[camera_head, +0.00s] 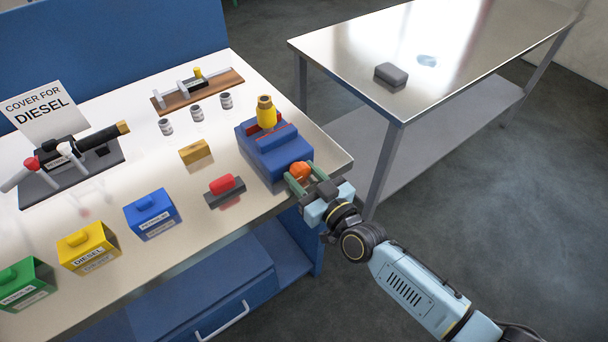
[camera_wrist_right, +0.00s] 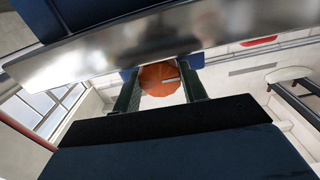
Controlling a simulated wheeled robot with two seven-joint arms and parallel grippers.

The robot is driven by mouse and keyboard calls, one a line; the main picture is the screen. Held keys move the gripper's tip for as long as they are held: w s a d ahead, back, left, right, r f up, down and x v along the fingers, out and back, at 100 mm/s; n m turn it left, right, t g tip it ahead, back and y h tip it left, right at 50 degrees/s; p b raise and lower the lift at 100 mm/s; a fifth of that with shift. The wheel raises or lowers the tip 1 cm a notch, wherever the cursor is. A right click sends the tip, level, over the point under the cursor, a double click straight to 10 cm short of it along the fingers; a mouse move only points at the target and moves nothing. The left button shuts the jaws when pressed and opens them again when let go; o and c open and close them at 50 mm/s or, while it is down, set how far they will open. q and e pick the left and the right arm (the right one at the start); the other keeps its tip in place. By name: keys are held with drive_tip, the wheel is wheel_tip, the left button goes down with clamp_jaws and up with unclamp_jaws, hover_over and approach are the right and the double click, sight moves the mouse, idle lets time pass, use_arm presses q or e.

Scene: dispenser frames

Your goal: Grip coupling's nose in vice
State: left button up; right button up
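The blue vice (camera_head: 262,158) stands at the bench's right front corner. The yellow coupling (camera_head: 266,116) stands upright at its top with a brown upper end; its lower end is hidden in the jaw area, so I cannot tell how firmly it is held. An orange round knob (camera_head: 299,170) is on the vice's front side. My right gripper (camera_head: 298,177) is at this knob, its green fingers apart. In the right wrist view the orange knob (camera_wrist_right: 165,82) shows between and beyond the fingers, partly behind one, with a gap at the other. My left gripper is not in view.
A red-handled block (camera_head: 226,187), a brass-coloured block (camera_head: 195,152) and blue, yellow and green boxes stand left of the vice. Several small grey cylinders (camera_head: 196,113) are behind. A steel table (camera_head: 450,60) with a grey block (camera_head: 390,75) stands at right.

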drive_tip(key=c, duration=0.3)
drive_tip(key=shift+m, duration=1.9)
drive_tip(key=o, duration=1)
drive_tip(key=shift+c, duration=0.2)
drive_tip(key=v, duration=1.3)
drive_tip(key=shift+s, duration=0.2)
drive_tip(key=shift+d+f, duration=0.1)
drive_tip(key=shift+d, duration=0.1)
